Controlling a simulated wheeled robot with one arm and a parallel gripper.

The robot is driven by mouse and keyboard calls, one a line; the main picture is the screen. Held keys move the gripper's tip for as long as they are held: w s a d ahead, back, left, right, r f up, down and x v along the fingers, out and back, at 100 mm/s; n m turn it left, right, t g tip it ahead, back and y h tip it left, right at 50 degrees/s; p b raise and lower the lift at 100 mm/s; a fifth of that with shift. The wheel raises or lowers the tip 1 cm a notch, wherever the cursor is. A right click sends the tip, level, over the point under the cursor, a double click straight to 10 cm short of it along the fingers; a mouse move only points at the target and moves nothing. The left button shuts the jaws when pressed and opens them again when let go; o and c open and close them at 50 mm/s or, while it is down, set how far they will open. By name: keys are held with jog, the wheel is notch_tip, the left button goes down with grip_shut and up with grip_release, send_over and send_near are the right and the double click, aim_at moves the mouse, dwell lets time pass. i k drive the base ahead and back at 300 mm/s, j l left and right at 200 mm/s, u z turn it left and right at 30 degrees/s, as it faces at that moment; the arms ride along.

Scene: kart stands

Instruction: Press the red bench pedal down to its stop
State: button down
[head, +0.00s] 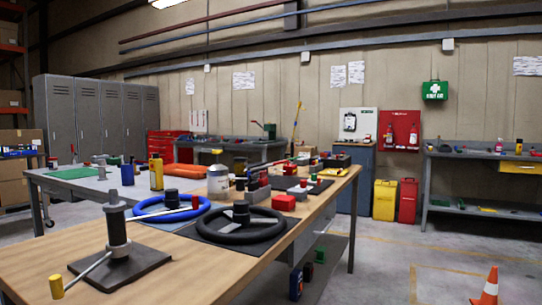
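No part of my gripper shows in the head view. A wooden-topped bench (185,266) runs from the near left toward the back right. A bright red block (284,203) sits on it, just right of the black steering wheel (240,226). I cannot tell which of these red pieces is the pedal, or whether any is pressed.
A dark post on a square plate (120,264), with a yellow-ended rod, stands at the near left. A blue steering wheel (171,210) and a grey canister (218,182) stand behind. An orange cone (487,288) stands on the floor at right. Floor right of the bench is mostly clear.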

aim_at(267, 166)
jog(key=i+l+u, duration=0.1)
jog(key=i+l, duration=0.2)
jog(key=i+l+u, duration=0.1)
jog(key=i+l, duration=0.2)
jog(key=l, duration=0.15)
jog(key=i+l+u, duration=0.1)
jog(key=i+l, duration=0.2)
jog(key=i+l+u, duration=0.1)
jog(key=i+l, duration=0.15)
jog(key=l, duration=0.3)
jog(key=i+l+u, duration=0.1)
jog(key=i+l, duration=0.15)
jog(key=l, duration=0.2)
